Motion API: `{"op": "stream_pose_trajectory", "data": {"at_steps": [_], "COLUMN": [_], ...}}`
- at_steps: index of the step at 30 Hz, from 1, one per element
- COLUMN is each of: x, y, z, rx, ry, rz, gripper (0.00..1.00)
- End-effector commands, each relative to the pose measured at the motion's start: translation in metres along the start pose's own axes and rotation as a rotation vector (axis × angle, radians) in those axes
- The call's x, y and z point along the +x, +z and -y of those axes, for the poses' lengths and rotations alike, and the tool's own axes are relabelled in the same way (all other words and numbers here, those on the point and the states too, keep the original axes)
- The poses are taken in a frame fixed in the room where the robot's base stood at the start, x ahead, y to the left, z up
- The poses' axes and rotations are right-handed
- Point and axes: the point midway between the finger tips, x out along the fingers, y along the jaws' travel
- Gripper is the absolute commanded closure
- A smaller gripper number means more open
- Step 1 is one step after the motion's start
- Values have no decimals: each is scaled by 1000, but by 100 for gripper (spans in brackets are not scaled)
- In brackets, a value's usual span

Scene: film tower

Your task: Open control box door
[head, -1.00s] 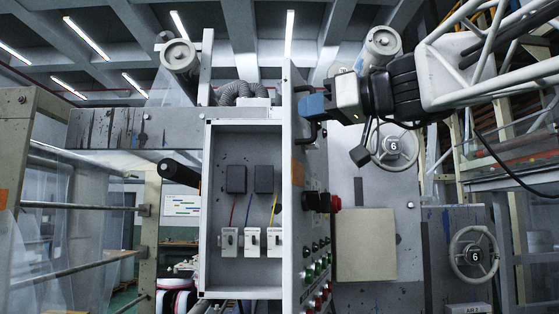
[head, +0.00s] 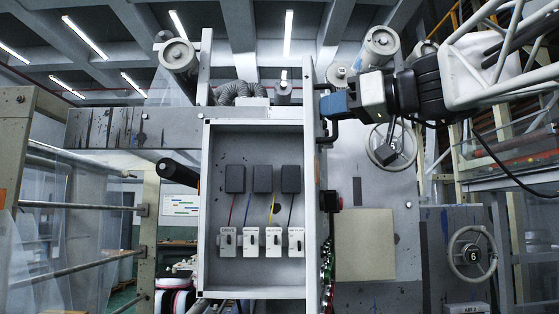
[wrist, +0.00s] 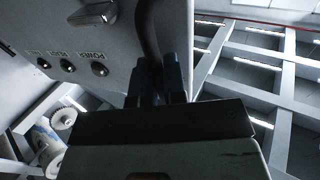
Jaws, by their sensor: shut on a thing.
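The control box (head: 213,262) is a grey metal cabinet in the middle of the head view. Its door (head: 312,180) stands swung open to the right, seen almost edge-on. The box's inside is exposed, with several black modules, coloured wires and white breakers (head: 262,240). My gripper (head: 326,104) is at the upper right of the door, shut on its dark handle (head: 331,129). In the wrist view, the blue fingertips (wrist: 158,78) close around the dark curved handle (wrist: 148,35). The door's outer face (wrist: 100,50) shows there with labelled knobs.
A round handwheel (head: 391,148) is behind my arm, and another handwheel (head: 473,252) is at the lower right. A black cylindrical bar (head: 179,173) juts out left of the box. A beige panel (head: 364,244) is on the machine right of the door.

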Motion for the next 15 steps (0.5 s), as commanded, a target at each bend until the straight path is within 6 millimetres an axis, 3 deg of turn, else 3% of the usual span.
{"op": "stream_pose_trajectory", "data": {"at_steps": [13,14,15], "x": [-5,-5,-5], "y": [1,1,1], "z": [-3,-3,-3], "rx": [2,2,2], "ry": [1,1,1], "rz": [0,0,0], "gripper": [100,84,78]}}
